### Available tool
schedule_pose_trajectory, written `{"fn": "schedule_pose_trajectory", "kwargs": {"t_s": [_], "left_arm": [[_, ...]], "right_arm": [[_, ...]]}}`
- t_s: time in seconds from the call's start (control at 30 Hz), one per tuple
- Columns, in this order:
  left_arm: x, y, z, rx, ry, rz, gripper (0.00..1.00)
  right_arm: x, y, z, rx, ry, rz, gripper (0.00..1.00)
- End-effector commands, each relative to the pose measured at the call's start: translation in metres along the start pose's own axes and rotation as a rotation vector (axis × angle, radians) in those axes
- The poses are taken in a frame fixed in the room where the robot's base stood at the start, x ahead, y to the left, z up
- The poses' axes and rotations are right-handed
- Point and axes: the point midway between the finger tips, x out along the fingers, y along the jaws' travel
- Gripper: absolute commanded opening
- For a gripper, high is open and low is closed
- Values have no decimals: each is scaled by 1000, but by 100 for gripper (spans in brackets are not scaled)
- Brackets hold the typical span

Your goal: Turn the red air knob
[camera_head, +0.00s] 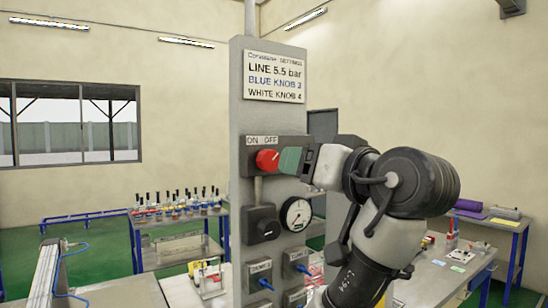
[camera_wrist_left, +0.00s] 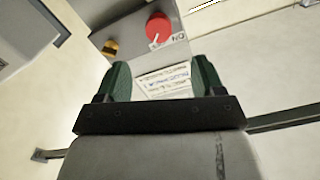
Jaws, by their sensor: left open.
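The red air knob (camera_head: 267,160) is on a grey box on the tall grey panel, below an ON/OFF label (camera_head: 262,141). In the left wrist view the knob (camera_wrist_left: 158,28) shows near the top, round with a pale mark, beyond the fingertips. My left gripper (camera_head: 291,160) has green fingers and appears just right of the knob in the head view; whether it touches is unclear. In the left wrist view it (camera_wrist_left: 160,66) is open, with nothing held between its fingers. The gripper hides the box's right part in the head view. My right gripper is not seen.
A settings sign (camera_head: 274,76) is above the box. A black knob (camera_head: 266,229) and a round gauge (camera_head: 296,214) are below it, with blue valves (camera_head: 266,284) lower down. A yellow part (camera_wrist_left: 110,47) is beside the red knob. Benches stand on both sides.

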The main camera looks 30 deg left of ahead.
Motion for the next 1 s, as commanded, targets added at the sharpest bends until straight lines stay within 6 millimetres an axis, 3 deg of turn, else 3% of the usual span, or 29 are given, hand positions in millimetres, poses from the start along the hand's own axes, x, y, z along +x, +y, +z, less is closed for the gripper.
{"fn": "schedule_pose_trajectory", "kwargs": {"t_s": [0.3,0.5,0.93,1.0], "left_arm": [[61,-1,-4,6,-3,-4,68],[88,-1,-2,5,0,-2,68],[99,1,1,2,0,1,68],[99,1,1,2,0,1,57]], "right_arm": [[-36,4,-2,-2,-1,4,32],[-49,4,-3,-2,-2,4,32],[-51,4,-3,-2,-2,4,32],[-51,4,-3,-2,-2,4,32]]}}
